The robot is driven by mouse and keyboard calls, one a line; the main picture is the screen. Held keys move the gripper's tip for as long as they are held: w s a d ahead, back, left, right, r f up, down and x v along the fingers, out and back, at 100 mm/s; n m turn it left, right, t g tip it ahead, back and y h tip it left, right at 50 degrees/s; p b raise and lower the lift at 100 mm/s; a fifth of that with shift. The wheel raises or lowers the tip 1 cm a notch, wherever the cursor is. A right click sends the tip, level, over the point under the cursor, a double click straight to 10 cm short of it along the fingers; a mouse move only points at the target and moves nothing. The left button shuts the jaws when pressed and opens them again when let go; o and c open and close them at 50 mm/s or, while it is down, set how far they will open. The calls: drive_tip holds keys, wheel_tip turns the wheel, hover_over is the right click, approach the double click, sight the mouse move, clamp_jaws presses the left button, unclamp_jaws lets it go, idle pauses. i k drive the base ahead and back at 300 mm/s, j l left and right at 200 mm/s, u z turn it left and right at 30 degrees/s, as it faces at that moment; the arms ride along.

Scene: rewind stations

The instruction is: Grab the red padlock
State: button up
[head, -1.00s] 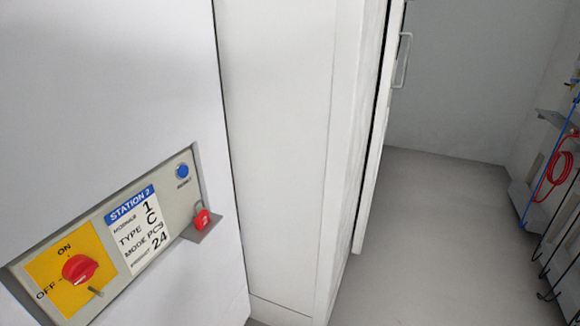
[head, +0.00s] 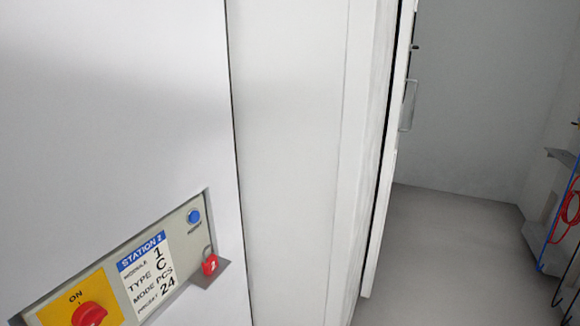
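The red padlock (head: 209,265) has a grey shackle and a small white mark on its body. It sits on a small grey ledge (head: 208,280) at the right end of the station panel (head: 186,245), low in the left half of the head view. The blue button (head: 194,216) is just above it. My gripper is not in view, so its state and its distance from the padlock do not show.
The panel also bears a label plate (head: 147,262) and a red rotary switch (head: 89,314) on yellow, cut by the bottom edge. A tall white cabinet (head: 290,160) stands right of the panel. Open grey floor (head: 440,250) lies beyond, with a red hose (head: 570,215) at far right.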

sight(209, 265)
drive_tip(key=i+l+u, duration=0.1)
drive_tip(key=i+u, duration=0.15)
drive_tip(key=i, duration=0.15)
drive_tip(key=i+l+u, duration=0.25)
drive_tip(key=i, duration=0.2)
